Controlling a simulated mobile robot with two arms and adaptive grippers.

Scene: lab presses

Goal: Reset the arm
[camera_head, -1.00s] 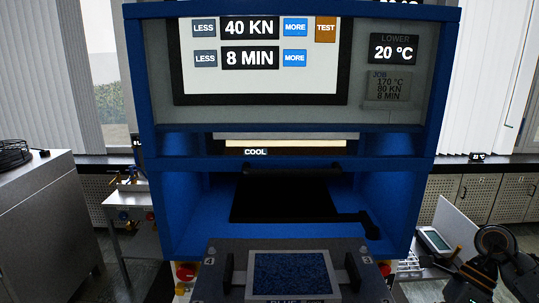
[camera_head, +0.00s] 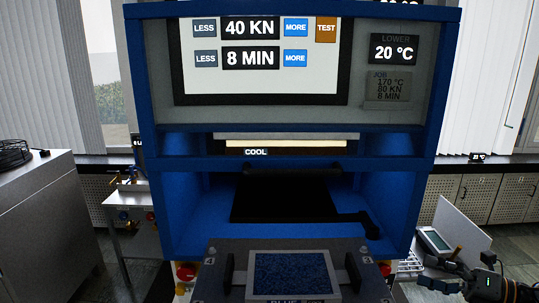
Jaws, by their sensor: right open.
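My right gripper (camera_head: 436,284) is at the lower right edge of the head view, in front of a side bench and to the right of the press. It is open and I see nothing between its fingers. The blue press (camera_head: 163,190) fills the middle, its screen (camera_head: 275,80) reading 40 KN and 8 MIN. A tray (camera_head: 222,262) with a dark blue speckled square plate (camera_head: 291,272) is at the front of the press. My left gripper is not in view.
A grey cabinet (camera_head: 40,220) stands at the left. A small bench with brass fittings (camera_head: 130,200) is behind it. At the right, a bench holds a white-framed device (camera_head: 434,240) and a white panel (camera_head: 462,225).

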